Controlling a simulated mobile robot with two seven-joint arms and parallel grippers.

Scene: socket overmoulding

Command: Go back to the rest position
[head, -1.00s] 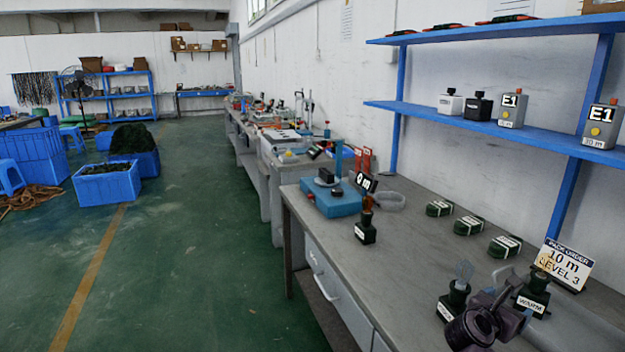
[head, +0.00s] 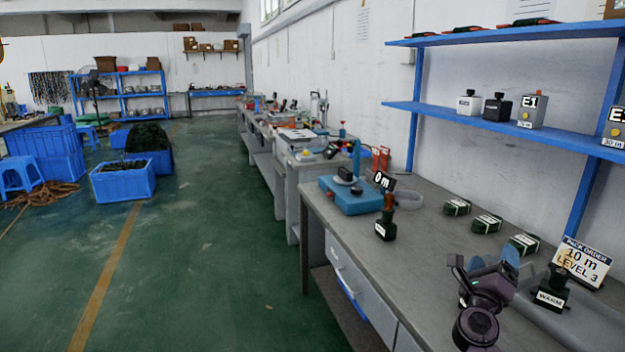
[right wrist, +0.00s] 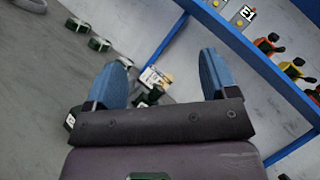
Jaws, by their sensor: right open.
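My right gripper (head: 508,262) is at the lower right of the head view, above the grey workbench, partly covered by its own arm links. In the right wrist view my right gripper (right wrist: 160,72) shows two blue fingers set wide apart with nothing between them. The small pack order sign (right wrist: 154,78) appears beyond the fingers there, apart from them. My left gripper is not in the frames.
A blue shelf (head: 450,112) stands behind.

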